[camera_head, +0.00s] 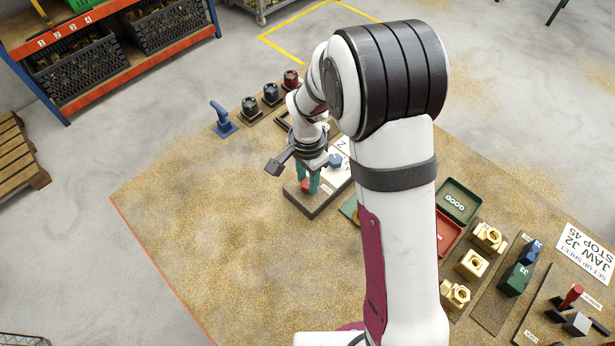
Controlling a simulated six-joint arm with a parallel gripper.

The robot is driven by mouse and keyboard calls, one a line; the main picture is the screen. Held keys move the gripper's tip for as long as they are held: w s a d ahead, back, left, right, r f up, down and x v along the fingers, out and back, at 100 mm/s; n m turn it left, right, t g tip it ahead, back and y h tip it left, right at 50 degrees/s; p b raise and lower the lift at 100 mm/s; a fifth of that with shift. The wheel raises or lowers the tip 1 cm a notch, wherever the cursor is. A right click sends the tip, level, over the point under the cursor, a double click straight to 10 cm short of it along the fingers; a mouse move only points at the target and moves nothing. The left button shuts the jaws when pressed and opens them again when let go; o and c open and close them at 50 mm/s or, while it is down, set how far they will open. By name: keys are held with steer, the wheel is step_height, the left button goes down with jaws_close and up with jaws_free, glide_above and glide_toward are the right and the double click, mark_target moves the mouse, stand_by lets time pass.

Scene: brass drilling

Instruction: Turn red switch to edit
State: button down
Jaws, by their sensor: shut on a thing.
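The red switch (305,186) sits on a dark base plate (318,203) near the middle of the table, with a small white label beside it. My gripper (308,183) points down with its teal fingers around the red switch and is shut on it. The fingers hide part of the switch, and its exact angle is hard to tell. A blue knob (335,160) stands on the same plate, to the upper right, beside a white panel with a letter. The label's words are too small to read.
A blue handle (221,118) and several dark-based knobs line the back edge. To the right are a green tray (459,201), a red tray (447,235), brass fittings (472,264), jaw blocks (515,279) and a setup sheet (586,253). The left of the table (200,220) is clear.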

steer(key=c, duration=0.5)
jaws_free()
step_height(320, 180, up, 16)
steer(key=shift+f, duration=0.1)
steer(key=s+d+n, duration=0.1)
steer(key=s+d, duration=0.1)
steer(key=s, duration=0.6)
steer(key=s+d+n+y, duration=0.1)
steer(key=s+d+n, duration=0.1)
steer(key=s, duration=0.6)
steer(key=s+d+n, duration=0.1)
steer(key=s+d, duration=0.1)
steer(key=s, duration=0.6)
steer(key=shift+d+n+y, duration=0.2)
steer(key=shift+n+y, duration=0.1)
steer(key=shift+y, duration=0.1)
